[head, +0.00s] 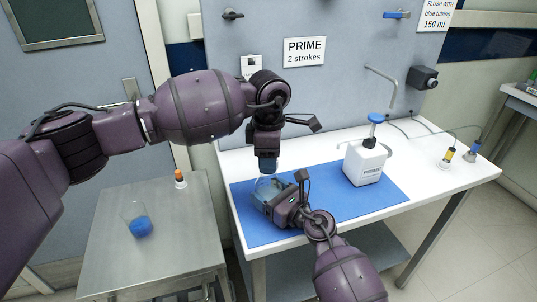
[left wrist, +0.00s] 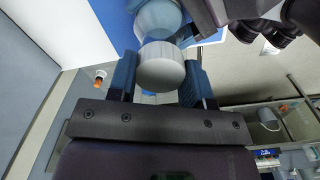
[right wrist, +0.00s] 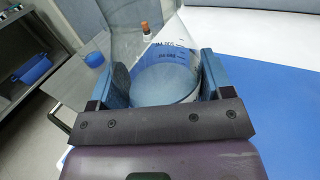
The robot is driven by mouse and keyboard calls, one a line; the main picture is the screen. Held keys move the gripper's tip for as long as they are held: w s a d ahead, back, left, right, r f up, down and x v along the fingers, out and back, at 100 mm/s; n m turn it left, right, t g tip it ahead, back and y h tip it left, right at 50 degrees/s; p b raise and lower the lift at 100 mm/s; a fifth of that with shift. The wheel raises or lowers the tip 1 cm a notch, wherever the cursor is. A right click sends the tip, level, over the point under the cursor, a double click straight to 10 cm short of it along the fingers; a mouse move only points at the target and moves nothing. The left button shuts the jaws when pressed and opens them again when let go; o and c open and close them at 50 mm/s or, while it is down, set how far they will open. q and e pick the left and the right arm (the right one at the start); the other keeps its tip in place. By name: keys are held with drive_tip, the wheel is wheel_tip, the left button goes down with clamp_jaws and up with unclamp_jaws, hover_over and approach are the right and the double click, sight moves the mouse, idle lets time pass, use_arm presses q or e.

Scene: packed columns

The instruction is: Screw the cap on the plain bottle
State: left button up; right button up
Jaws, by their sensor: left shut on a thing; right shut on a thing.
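A clear, round bottle (right wrist: 165,85) with graduation marks stands at the left part of the blue mat (head: 345,203). My right gripper (right wrist: 162,72) is shut around its body; it is low over the mat in the head view (head: 270,193). My left gripper (head: 267,164) points straight down above the bottle. In the left wrist view its blue fingers are shut on a white cap (left wrist: 160,68). The bottle's rounded shoulder (left wrist: 160,18) shows just beyond the cap. The fingers hide the neck, so I cannot tell whether the cap is seated on its thread.
A white pump bottle (head: 364,164) stands at the mat's right. A beaker of blue liquid (head: 139,226) and a small orange-capped bottle (head: 180,180) are on the metal table at left. Yellow (head: 447,156) and blue (head: 471,152) probes stand at the bench's right end.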

use_arm(q)
drive_tip(key=shift+f, duration=0.55)
idle(0.6)
use_arm(e)
drive_tip(key=c, duration=0.4)
use_arm(q)
drive_tip(key=m, duration=0.6)
use_arm(e)
drive_tip(key=shift+c, duration=0.2)
use_arm(q)
drive_tip(key=m, duration=2)
drive_tip(key=o, duration=0.9)
